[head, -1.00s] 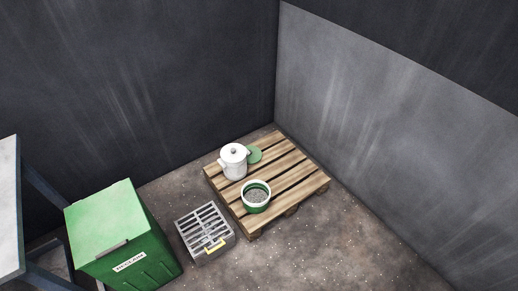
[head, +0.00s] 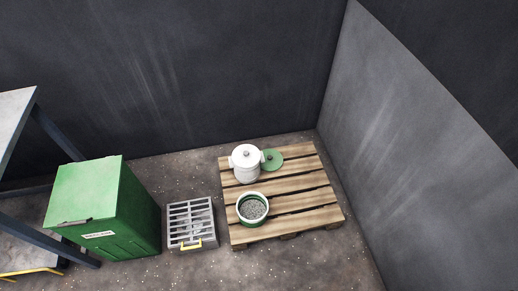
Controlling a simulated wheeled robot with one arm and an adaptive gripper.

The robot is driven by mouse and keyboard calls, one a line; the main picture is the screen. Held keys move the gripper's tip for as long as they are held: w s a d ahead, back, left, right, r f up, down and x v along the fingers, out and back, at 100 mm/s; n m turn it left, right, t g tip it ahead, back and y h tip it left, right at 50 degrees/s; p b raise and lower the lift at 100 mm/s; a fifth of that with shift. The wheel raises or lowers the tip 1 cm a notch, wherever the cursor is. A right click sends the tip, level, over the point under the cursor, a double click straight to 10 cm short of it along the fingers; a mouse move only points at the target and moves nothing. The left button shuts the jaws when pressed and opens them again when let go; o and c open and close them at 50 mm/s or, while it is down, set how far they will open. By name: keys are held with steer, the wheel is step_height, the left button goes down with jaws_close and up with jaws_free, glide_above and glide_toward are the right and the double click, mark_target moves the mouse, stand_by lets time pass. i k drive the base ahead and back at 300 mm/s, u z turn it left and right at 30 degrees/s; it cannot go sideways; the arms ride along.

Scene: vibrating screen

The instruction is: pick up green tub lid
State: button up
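The green tub lid (head: 272,160) is a flat round disc with a small dark knob. It lies at the back of the wooden pallet (head: 300,184), just right of the white lidded pot (head: 246,166). The pot hides a little of its left edge or touches it; I cannot tell which. A green and white tub (head: 252,209), open at the top and holding grey grit, stands on the pallet's front left. My gripper is not in view.
A grey slatted box (head: 191,223) with a yellow handle sits on the floor left of the pallet. A green bin (head: 103,208) and a table (head: 18,115) stand further left. Dark walls close off the back and right. The floor in front of the pallet is clear.

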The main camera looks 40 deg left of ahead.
mark_target(274, 160)
steer(key=u, duration=0.8)
steer(key=i, duration=0.8)
steer(key=u, duration=1.15)
steer(key=i, duration=0.3)
steer(key=u, duration=0.35)
